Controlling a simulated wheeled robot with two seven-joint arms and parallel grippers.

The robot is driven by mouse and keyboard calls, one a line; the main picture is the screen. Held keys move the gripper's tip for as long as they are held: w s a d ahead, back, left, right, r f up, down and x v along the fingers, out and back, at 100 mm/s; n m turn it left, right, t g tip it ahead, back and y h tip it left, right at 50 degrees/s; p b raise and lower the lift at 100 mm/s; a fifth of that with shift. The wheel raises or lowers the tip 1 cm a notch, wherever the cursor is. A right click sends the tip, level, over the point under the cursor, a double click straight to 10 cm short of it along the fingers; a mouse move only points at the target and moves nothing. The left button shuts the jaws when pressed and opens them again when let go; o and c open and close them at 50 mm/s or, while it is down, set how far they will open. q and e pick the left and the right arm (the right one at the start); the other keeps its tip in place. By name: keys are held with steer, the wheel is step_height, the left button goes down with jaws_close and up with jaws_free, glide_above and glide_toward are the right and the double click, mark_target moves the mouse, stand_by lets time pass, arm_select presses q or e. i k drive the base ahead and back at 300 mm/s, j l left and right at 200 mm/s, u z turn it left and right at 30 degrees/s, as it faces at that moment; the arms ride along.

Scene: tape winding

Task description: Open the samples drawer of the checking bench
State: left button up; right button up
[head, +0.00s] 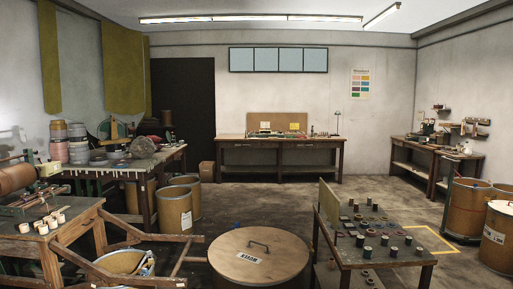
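A long wooden bench (275,139) stands against the back wall, below a window. Its front has a left drawer (240,146) and a right drawer (308,146) under the top, and both look shut. Any labels on them are too small to read, so I cannot tell which one holds samples, or be sure that this is the checking bench. A brown board (277,120) stands on the bench top with small coloured items in front of it. Neither of my grippers is in view.
A round lidded drum (250,270) stands close in front. A table of spools (400,257) is at the right, a wooden frame (75,225) at the left. Brown drums (174,211) stand left of centre. Open floor (265,200) lies before the back bench.

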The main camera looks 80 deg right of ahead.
mark_target(236, 144)
steer(key=z, duration=2.75)
steer(key=i+l+z, duration=1.15)
steer(key=i+z, duration=0.2)
steer(key=i+l+z, duration=0.1)
steer(key=i+z, duration=0.35)
steer(key=i+l+z, duration=0.1)
steer(key=i+z, duration=0.3)
steer(key=i, duration=0.3)
steer(key=i+j+z, duration=0.15)
steer(key=i+z, duration=0.25)
steer(key=i, duration=0.3)
steer(key=i+u, duration=0.3)
steer(key=i, duration=0.15)
steer(key=i+l+u, duration=0.25)
steer(key=i, duration=0.2)
steer(key=i+j+u, duration=0.25)
steer(key=i+u, duration=0.25)
steer(key=i+j+u, duration=0.1)
steer(key=i+u, duration=0.15)
steer(key=u, duration=0.25)
steer(key=i+l+u, duration=0.1)
steer(key=i+u, duration=0.4)
steer(key=k, duration=0.1)
